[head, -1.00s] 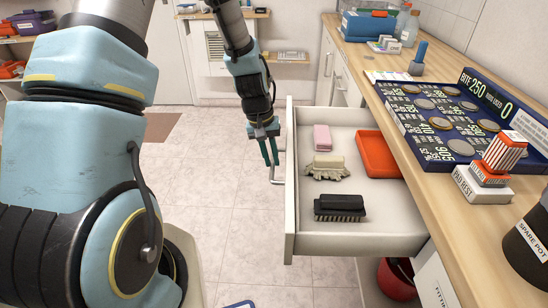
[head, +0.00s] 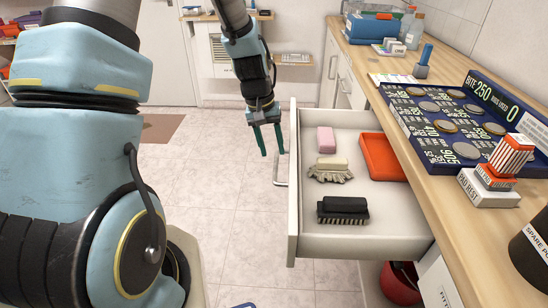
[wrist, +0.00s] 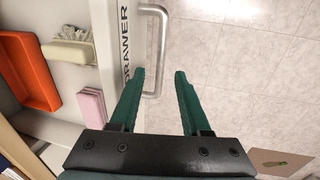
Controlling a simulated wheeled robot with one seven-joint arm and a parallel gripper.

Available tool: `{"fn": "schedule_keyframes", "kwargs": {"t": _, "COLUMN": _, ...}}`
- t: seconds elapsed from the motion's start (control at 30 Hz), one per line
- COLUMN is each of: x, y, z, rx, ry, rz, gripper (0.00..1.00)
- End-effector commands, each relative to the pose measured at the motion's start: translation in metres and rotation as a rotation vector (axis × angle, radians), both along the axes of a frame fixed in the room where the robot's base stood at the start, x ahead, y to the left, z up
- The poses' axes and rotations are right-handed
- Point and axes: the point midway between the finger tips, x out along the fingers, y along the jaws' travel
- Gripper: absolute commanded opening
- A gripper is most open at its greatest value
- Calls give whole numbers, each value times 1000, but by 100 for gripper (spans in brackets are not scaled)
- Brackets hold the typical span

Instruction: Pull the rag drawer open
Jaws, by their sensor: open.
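The white drawer (head: 292,222) stands pulled out from under the wooden counter, its inside in plain view. Its metal bar handle (head: 279,170) is on the front face and also shows in the wrist view (wrist: 163,45), beside the printed word DRAWER. My gripper (head: 269,153) is open, with green fingers pointing down just off the drawer front, near the handle. In the wrist view, the fingers (wrist: 160,75) are apart, and the handle's near end lies by the left fingertip; I cannot tell whether they touch.
The drawer holds a pink block (head: 326,140), a cream brush with ragged bristles (head: 331,164), a black brush (head: 343,206) and an orange tray (head: 384,158). The counter (head: 450,215) carries a coin board (head: 440,125) and small boxes.

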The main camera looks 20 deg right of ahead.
Motion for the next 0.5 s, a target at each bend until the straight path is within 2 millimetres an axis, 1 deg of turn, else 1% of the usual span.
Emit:
{"fn": "schedule_keyframes", "kwargs": {"t": 0.03, "x": 2, "y": 2, "z": 11, "rx": -2, "ry": -5, "rz": 1, "gripper": 47}}
{"fn": "schedule_keyframes", "kwargs": {"t": 0.1, "x": 3, "y": 4, "z": 25, "rx": -2, "ry": -5, "rz": 1, "gripper": 47}}
{"fn": "schedule_keyframes", "kwargs": {"t": 0.23, "x": 4, "y": 8, "z": 45, "rx": -1, "ry": -4, "rz": 1, "gripper": 47}}
{"fn": "schedule_keyframes", "kwargs": {"t": 0.4, "x": 5, "y": 11, "z": 60, "rx": -1, "ry": -2, "rz": 1, "gripper": 47}}
{"fn": "schedule_keyframes", "kwargs": {"t": 0.5, "x": 4, "y": 11, "z": 63, "rx": 0, "ry": 0, "rz": 1, "gripper": 47}}
